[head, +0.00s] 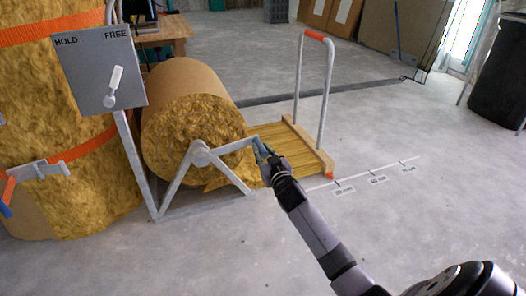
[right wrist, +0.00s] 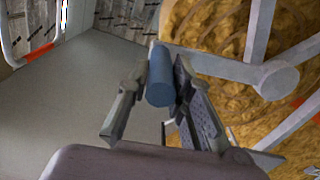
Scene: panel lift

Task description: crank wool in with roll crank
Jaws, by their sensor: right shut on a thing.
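The wool roll (head: 215,122) lies on its side in a grey stand, its round end facing me. A strip of yellow wool (head: 283,143) runs from it to the right along the floor. The roll crank has a grey hub (head: 201,155) at the roll's end and an arm reaching right. My right gripper (head: 263,151) is at the end of that arm. In the right wrist view its fingers are closed around the blue crank handle (right wrist: 160,78). My left gripper is not in view.
A grey panel (head: 85,60) marked HOLD and FREE has a white lever (head: 113,86) tilted slightly toward FREE. A board with an upright frame and orange grip (head: 314,36) stands at the strip's far end. A marked scale (head: 375,175) lies on open floor to the right.

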